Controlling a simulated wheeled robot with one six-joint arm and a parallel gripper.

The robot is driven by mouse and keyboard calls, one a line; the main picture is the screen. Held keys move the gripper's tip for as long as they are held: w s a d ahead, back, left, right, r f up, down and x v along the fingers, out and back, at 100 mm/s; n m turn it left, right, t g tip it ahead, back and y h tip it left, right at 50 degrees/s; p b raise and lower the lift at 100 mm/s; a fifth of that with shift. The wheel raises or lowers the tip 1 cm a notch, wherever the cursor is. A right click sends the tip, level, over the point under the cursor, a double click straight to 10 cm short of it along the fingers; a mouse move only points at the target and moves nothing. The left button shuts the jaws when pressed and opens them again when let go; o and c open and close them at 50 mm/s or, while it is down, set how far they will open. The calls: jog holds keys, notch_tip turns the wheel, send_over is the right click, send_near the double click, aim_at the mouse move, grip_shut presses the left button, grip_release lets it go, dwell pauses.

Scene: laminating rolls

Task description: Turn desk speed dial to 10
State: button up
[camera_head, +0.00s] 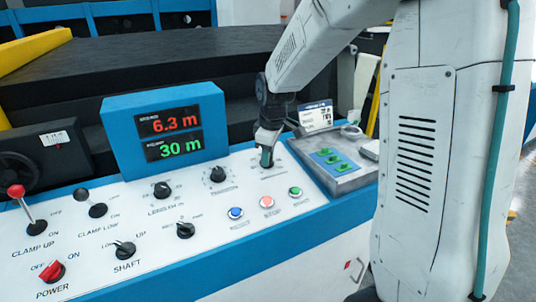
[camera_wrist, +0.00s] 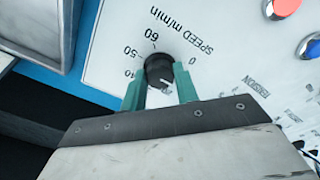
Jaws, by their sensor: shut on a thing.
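The speed dial (camera_wrist: 158,68) is a black round knob on the white desk panel, labelled "SPEED m/min", which reads upside down in the wrist view. The marks 0, 40, 50 and 60 show around it; the lower marks between are hidden by my gripper. My gripper (camera_wrist: 160,86) has its two teal fingers on either side of the knob, shut on it. A small pale mark shows on the knob's lower side, but its exact reading cannot be told. In the head view my gripper (camera_head: 267,157) points down at the panel's right part and hides the knob.
A blue display box (camera_head: 165,130) reads 6.3 m and 30 m. Blue, red and green buttons (camera_head: 267,202) lie in front of my gripper. Other black knobs and a red power switch (camera_head: 52,272) are to the left.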

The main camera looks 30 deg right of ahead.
aim_at(271, 160)
dwell(0.4)
jog(key=o, duration=1)
jog(key=shift+d, duration=0.1)
jog(key=shift+r, duration=0.1)
jog(key=r, duration=0.2)
jog(key=s+r, duration=0.1)
jog(key=r, duration=0.4)
jog(key=shift+s+r, duration=0.2)
jog(key=shift+r, duration=0.1)
